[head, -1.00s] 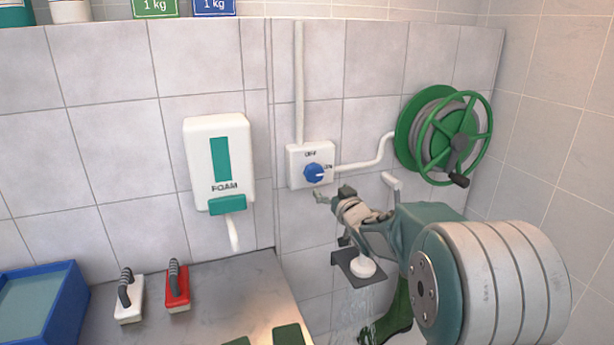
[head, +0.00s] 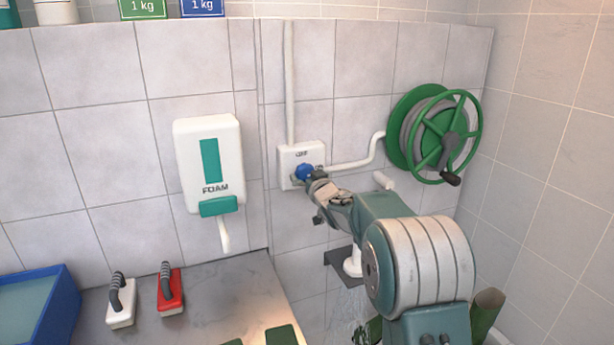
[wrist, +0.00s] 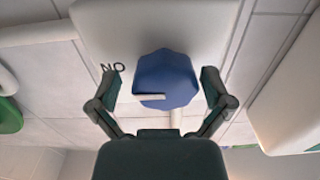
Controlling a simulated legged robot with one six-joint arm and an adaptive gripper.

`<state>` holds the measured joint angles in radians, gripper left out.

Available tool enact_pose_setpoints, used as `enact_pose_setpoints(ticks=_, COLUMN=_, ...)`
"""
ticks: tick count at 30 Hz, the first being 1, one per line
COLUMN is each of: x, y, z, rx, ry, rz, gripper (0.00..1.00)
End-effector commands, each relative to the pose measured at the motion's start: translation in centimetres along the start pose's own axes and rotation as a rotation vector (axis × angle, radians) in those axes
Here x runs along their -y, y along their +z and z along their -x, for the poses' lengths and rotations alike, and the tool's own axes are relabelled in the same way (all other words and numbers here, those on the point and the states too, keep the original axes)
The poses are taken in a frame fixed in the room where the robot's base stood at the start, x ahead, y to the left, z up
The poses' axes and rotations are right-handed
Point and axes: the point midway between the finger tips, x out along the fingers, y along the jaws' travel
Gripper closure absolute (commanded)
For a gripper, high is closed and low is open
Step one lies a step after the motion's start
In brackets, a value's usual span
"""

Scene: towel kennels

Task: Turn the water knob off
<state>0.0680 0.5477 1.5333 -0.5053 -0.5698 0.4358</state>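The blue water knob (head: 303,172) sits on a white wall plate (head: 287,165) marked OFF at the top and ON at the right. In the wrist view the knob (wrist: 178,72) shows a white pointer directed left, towards the ON lettering, which appears upside down. My gripper (head: 312,180) is at the knob in the head view and covers part of it. In the wrist view my gripper (wrist: 160,84) is open, one finger on each side of the knob. A gap shows at the left finger; the right finger is closer, and contact is unclear.
A white pipe (head: 350,165) runs from the plate to a green hose reel (head: 438,135). A foam dispenser (head: 209,165) hangs to the left. A shower head (head: 352,262) with running water is below my arm. Brushes (head: 170,290) stand on the counter.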

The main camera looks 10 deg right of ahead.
Motion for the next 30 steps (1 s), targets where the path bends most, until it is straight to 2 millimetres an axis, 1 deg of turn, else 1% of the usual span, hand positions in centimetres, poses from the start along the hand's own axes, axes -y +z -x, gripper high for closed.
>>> enact_pose_setpoints(ticks=1, x=0.04, y=-0.01, z=0.0, rx=0.0, ry=0.0, rz=0.0, gripper=0.27)
enact_pose_setpoints(ticks=2, x=0.05, y=0.0, z=0.0, rx=0.0, ry=0.0, rz=0.0, gripper=0.4)
enact_pose_setpoints(ticks=3, x=0.04, y=0.0, z=0.0, rx=0.0, ry=0.0, rz=0.0, gripper=0.58)
enact_pose_setpoints(ticks=4, x=0.04, y=0.0, z=0.0, rx=0.0, ry=0.0, rz=0.0, gripper=0.71)
enact_pose_setpoints(ticks=12, x=0.11, y=0.01, z=-0.05, rx=0.0, ry=-0.002, rz=0.006, gripper=0.71)
enact_pose_setpoints(ticks=17, x=0.07, y=0.02, z=-0.05, rx=0.0, ry=-0.002, rz=0.042, gripper=0.71)
enact_pose_setpoints(ticks=23, x=0.02, y=0.02, z=-0.05, rx=0.0, ry=-0.001, rz=0.151, gripper=0.71)
enact_pose_setpoints(ticks=30, x=-0.04, y=0.04, z=-0.08, rx=0.0, ry=-0.001, rz=0.36, gripper=0.71)
